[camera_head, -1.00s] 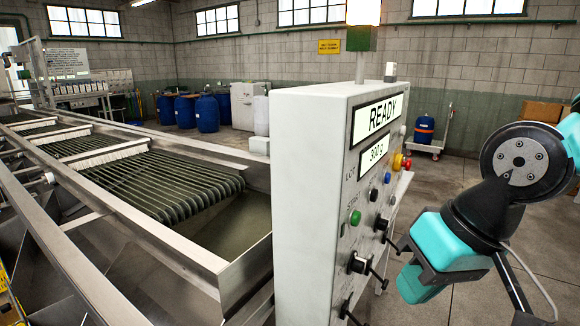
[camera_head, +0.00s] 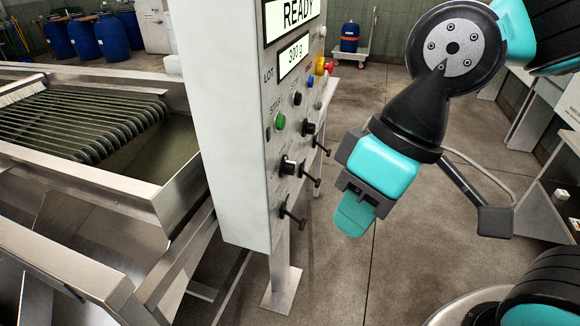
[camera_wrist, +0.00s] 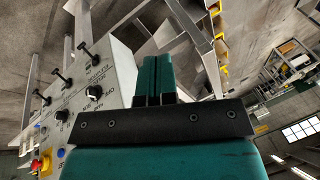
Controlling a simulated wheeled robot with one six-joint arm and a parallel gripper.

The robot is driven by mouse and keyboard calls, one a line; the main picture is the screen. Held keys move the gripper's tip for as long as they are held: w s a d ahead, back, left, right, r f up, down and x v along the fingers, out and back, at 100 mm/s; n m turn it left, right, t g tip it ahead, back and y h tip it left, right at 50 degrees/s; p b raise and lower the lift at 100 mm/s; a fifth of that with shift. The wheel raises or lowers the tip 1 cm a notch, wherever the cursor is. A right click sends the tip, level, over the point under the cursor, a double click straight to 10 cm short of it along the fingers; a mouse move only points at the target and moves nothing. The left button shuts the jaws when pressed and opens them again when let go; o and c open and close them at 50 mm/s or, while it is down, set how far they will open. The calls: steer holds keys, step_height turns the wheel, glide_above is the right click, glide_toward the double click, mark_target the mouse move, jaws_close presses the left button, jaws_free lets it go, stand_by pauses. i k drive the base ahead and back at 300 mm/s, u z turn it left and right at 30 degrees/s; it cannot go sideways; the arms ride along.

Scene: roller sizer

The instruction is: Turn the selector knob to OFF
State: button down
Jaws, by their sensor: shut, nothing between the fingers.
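The pale control panel (camera_head: 235,125) stands left of my arm, its face toward my gripper. A black selector knob (camera_head: 289,166) with a white mark sits low on the face. It also shows in the wrist view as a black knob (camera_wrist: 93,92) with a white pointer, beside lettering that seems to include OFF and MAN. I cannot tell which position it points to. My gripper (camera_head: 354,216) is shut and empty, pointing down, right of the panel and apart from it. Its teal fingers (camera_wrist: 158,78) are together in the wrist view, right of the knob.
Another black knob (camera_head: 309,127), a green button (camera_head: 279,122) and a red-and-yellow stop button (camera_head: 325,66) share the face. Black T-shaped levers (camera_head: 315,182) stick out from it. A metal roller machine (camera_head: 90,130) stands left. Bare floor lies right of the panel.

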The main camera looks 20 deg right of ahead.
mark_target(288, 167)
steer(key=u, duration=0.05)
steer(key=k, duration=1.15)
steer(key=z, duration=1.2)
steer(key=i, duration=1.2)
steer(key=u, duration=0.8)
steer(key=i, duration=0.4)
steer(key=u, duration=0.45)
